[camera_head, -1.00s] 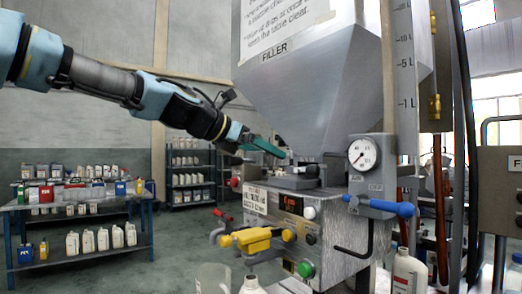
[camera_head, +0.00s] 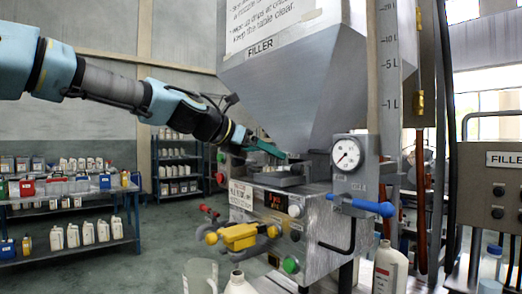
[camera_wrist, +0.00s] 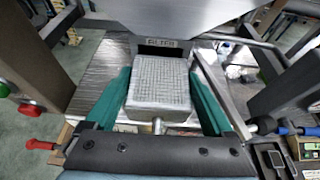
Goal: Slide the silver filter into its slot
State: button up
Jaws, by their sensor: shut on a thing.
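The silver filter (camera_wrist: 158,80) is a square block with a fine mesh top and a short metal stem on its near side. My gripper (camera_wrist: 160,92) has its green fingers along the block's left and right sides and is shut on it. The filter lies level, straight in front of a dark slot (camera_wrist: 163,48) under a label reading FILTER. Its far edge is close to the slot; I cannot tell whether it has entered. In the head view, my gripper (camera_head: 268,149) reaches to the top of the filler machine (camera_head: 290,215), under the hopper; the filter is not clear there.
The grey hopper (camera_head: 290,90) hangs just above the slot. A pressure gauge (camera_head: 346,154) and a blue-handled valve (camera_head: 368,206) stand to the right. A yellow valve handle (camera_head: 238,236) juts from the machine's front. Shelves with bottles (camera_head: 70,200) stand at the left.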

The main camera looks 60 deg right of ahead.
aim_at(251, 159)
jog(key=shift+s+d+f+p, duration=0.1)
jog(key=shift+s+d+p, duration=0.15)
jog(key=shift+d, duration=0.4)
jog(key=shift+s+d+f+p, duration=0.15)
jog(key=shift+d+p, duration=0.25)
jog(key=shift+d, duration=0.2)
jog(key=shift+s+d+f+p, duration=0.1)
jog(key=shift+s+d+p, duration=0.15)
jog(key=shift+d, duration=0.4)
jog(key=shift+d+f, duration=0.1)
jog(key=shift+d, duration=0.05)
jog(key=shift+f+b, duration=0.45)
jog(key=shift+f, duration=0.35)
jog(key=o, duration=1.3)
jog(key=shift+f, duration=0.1)
jog(key=b+v, duration=0.3)
jog(key=v, duration=0.6)
jog(key=shift+w+a+b, duration=0.1)
jog(key=shift+a+b, duration=0.1)
jog(key=shift+b, duration=0.15)
jog(key=shift+v, duration=0.8)
